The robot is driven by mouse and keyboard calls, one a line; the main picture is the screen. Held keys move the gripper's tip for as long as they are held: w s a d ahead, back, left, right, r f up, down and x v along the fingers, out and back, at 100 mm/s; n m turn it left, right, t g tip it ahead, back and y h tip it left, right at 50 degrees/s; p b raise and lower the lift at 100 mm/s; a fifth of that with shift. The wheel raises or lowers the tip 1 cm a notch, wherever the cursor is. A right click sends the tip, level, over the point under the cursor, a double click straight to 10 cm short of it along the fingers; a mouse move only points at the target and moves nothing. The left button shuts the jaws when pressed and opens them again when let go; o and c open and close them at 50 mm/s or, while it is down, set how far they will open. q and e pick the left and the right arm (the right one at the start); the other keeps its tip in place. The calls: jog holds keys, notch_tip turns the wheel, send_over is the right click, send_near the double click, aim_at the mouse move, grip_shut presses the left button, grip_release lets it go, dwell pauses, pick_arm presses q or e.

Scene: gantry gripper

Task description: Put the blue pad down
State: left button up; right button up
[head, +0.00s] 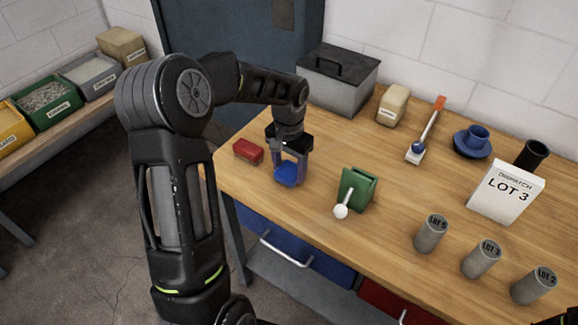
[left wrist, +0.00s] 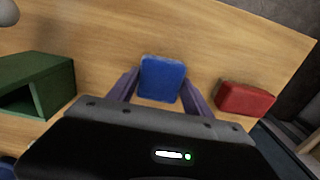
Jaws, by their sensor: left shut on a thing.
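The blue pad (head: 286,175) is in my left gripper (head: 289,170), at the near left part of the wooden table. In the left wrist view the blue pad (left wrist: 162,79) sits between the two fingers of the gripper (left wrist: 164,88), which are shut on its sides. The pad is low, close to the table top; I cannot tell whether it touches the wood. My right gripper is not clearly in view; only a dark bit of my body shows at the bottom right corner of the head view.
A red block (head: 248,151) lies just left of the pad, near the table edge. A green open-ended box (head: 358,189) with a white ball-ended rod stands to the right. Several grey labelled cylinders (head: 431,233) stand farther right. A grey lidded box (head: 339,79) is behind. Bare wood (head: 330,150) lies between.

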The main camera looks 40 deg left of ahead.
aim_at(289, 170)
pick_arm(q)
jog(key=shift+f, duration=0.15)
jog(key=shift+f, duration=0.1)
jog(key=shift+f, duration=0.15)
jog(key=o, duration=1.2)
notch_tip(289, 170, up, 12)
jog(key=shift+r+b, duration=0.25)
jog(key=shift+b, duration=0.55)
